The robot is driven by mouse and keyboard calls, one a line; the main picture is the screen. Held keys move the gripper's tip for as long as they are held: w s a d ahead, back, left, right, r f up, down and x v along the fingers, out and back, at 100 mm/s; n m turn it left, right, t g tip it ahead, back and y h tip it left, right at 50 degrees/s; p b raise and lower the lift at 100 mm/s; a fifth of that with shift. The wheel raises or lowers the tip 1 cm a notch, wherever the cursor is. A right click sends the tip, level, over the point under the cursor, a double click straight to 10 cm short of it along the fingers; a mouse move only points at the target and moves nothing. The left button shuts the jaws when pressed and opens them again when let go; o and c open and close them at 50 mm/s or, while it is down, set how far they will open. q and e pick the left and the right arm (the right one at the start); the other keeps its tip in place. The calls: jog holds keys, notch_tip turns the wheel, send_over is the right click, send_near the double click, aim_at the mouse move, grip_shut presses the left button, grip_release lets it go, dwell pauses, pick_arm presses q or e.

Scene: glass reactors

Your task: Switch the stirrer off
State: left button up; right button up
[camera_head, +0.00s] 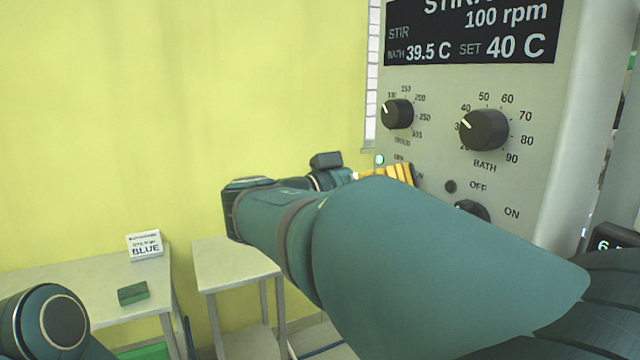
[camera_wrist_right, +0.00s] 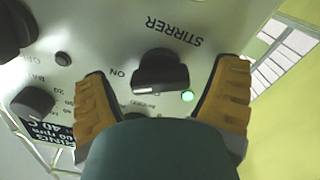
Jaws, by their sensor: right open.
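The black stirrer switch (camera_wrist_right: 160,70) shows below the upside-down "STIRRER" label in the right wrist view. A lit green lamp (camera_wrist_right: 187,97) is beside it; the lamp also shows in the head view (camera_head: 379,159). My right gripper (camera_wrist_right: 163,85) is open, with its orange fingers on either side of the switch and gaps between; I cannot tell how deep they reach. In the head view my right gripper (camera_head: 388,174) is at the panel and hides the switch. The display (camera_head: 472,35) reads 100 rpm, bath 39.5 C, set 40 C. My left gripper is out of view.
The speed knob (camera_head: 397,113) and bath knob (camera_head: 484,130) are above the gripper on the panel. Another switch (camera_head: 472,209), with a dark lamp (camera_head: 450,186), is partly hidden by my right arm. A table (camera_head: 80,278) with a "BLUE" sign (camera_head: 145,245) stands left.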

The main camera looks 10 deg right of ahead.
jog(key=c, duration=1.2)
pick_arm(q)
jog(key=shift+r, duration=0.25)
pick_arm(e)
jog(key=shift+r+n+p, duration=0.15)
jog(key=shift+n+p, duration=0.8)
jog(key=shift+n, duration=0.15)
jog(key=n+p, duration=0.8)
jog(key=p, duration=0.1)
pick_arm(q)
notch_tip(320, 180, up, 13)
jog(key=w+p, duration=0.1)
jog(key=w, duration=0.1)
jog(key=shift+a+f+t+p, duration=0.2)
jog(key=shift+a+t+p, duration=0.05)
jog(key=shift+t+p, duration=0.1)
pick_arm(e)
jog(key=shift+n, duration=0.9)
jog(key=shift+f, duration=0.2)
